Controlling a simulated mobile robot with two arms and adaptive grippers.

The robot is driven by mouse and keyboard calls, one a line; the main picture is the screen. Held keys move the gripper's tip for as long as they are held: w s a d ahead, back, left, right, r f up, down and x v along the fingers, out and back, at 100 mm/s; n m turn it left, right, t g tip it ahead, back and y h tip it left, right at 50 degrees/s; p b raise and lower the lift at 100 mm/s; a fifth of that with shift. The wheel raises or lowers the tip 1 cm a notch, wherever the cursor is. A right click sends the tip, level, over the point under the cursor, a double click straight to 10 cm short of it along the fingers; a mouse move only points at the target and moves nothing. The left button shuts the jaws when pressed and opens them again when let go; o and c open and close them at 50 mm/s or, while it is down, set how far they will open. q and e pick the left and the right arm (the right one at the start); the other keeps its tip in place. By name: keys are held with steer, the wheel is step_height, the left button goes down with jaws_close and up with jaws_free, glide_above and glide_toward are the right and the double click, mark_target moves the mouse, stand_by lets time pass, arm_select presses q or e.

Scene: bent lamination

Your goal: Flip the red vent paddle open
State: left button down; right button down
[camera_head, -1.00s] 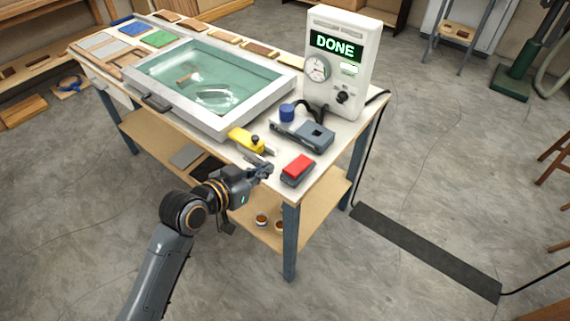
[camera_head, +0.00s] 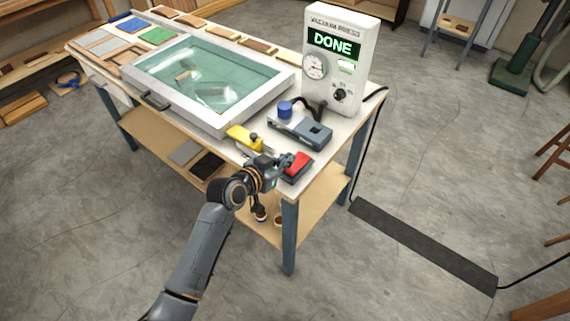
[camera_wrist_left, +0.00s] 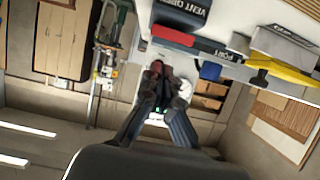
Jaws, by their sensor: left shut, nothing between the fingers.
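The red vent paddle (camera_head: 299,164) sits on a small dark box at the table's front right corner, its left part hidden behind my gripper. In the left wrist view the red paddle (camera_wrist_left: 172,35) shows beside a dark part lettered VENT OPEN (camera_wrist_left: 182,10). My left gripper (camera_head: 283,161) is shut and empty, its tips right at the paddle's left side in the head view. In the left wrist view the fingertips (camera_wrist_left: 166,74) show just below the red paddle; I cannot tell whether they touch it. My right gripper is in neither view.
A glass-topped frame (camera_head: 205,80) fills the table's middle. Floor right of the table is mostly clear.

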mark_target(286, 170)
arm_select(q)
steer(key=shift+s+a+f, duration=0.1)
steer(key=shift+f, duration=0.5)
steer(key=shift+s+a+f, duration=0.1)
steer(key=shift+f, duration=0.45)
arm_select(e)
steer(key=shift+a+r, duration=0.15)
